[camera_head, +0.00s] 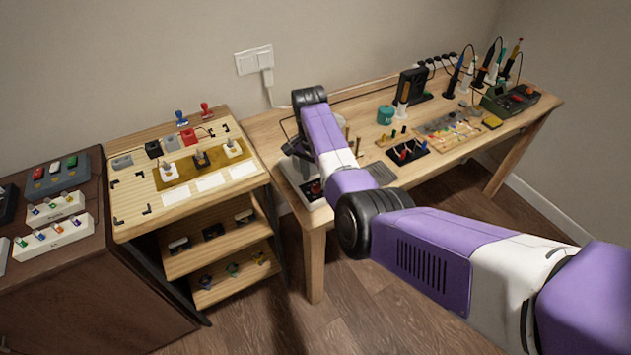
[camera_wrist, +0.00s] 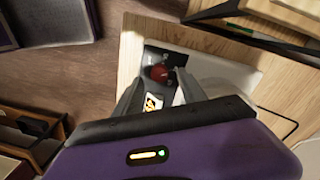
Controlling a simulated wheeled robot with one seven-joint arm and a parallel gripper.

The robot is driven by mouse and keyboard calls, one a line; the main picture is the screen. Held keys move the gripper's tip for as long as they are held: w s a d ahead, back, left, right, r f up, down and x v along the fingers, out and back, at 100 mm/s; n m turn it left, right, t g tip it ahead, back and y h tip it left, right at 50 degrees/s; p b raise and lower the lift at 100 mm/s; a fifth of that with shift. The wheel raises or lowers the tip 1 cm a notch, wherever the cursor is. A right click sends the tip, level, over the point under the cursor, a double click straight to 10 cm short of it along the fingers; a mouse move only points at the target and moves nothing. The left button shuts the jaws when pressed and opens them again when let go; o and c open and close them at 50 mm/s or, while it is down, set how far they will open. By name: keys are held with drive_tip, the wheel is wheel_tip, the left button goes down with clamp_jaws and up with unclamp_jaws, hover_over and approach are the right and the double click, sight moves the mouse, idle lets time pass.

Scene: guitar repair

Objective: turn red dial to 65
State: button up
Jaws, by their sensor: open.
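The red dial (camera_wrist: 159,73) is a small round red knob on a dark panel (camera_wrist: 152,54) in the wrist view. The panel is set in a light-coloured device (camera_wrist: 225,72) on the wooden table. My gripper (camera_wrist: 162,82) is open, with its fingertips close to the dial, one on each side. I cannot tell whether either finger touches it. The dial's scale and pointer are too small to read. In the head view, the device (camera_head: 320,205) sits at the left end of the workbench, partly hidden by my arm and gripper.
The workbench (camera_head: 440,185) holds a teal jar (camera_head: 385,115), a black stand (camera_head: 412,85) and several tools at the right. A wooden shelf unit (camera_head: 130,222) with switches stands left of it. A dark cabinet (camera_head: 90,290) is at the far left.

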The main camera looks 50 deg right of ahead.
drive_tip(key=r, duration=0.5)
drive_tip(key=shift+w+r, duration=0.2)
drive_tip(key=shift+r, duration=0.15)
drive_tip(key=w+d+r+n+t+h, duration=0.35)
drive_tip(key=w+d+t, duration=0.25)
drive_tip(key=w, duration=0.3)
drive_tip(key=n+t+h, duration=0.2)
drive_tip(key=n+t, duration=0.4)
drive_tip(key=t, duration=0.1)
hover_over(314, 185)
drive_tip(key=w+a, duration=0.1)
drive_tip(key=w, duration=0.1)
drive_tip(key=s+a+r+n+t+y, duration=0.1)
drive_tip(key=s+a+n+t, duration=0.3)
drive_tip(key=s+a, duration=0.85)
drive_tip(key=s+a+r+y, duration=0.1)
drive_tip(key=s+a, duration=0.3)
drive_tip(key=s, duration=0.6)
drive_tip(key=s+a+r+n+g+y, duration=0.1)
drive_tip(key=s+a+r+y, duration=0.1)
drive_tip(key=s, duration=0.8)
drive_tip(key=s+a+r+n+y, duration=0.1)
drive_tip(key=s+a, duration=0.4)
drive_tip(key=s, duration=0.5)
drive_tip(key=shift+s+a+r+y, duration=0.15)
drive_tip(key=shift+a+r+y, duration=0.2)
drive_tip(key=shift+r, duration=0.2)
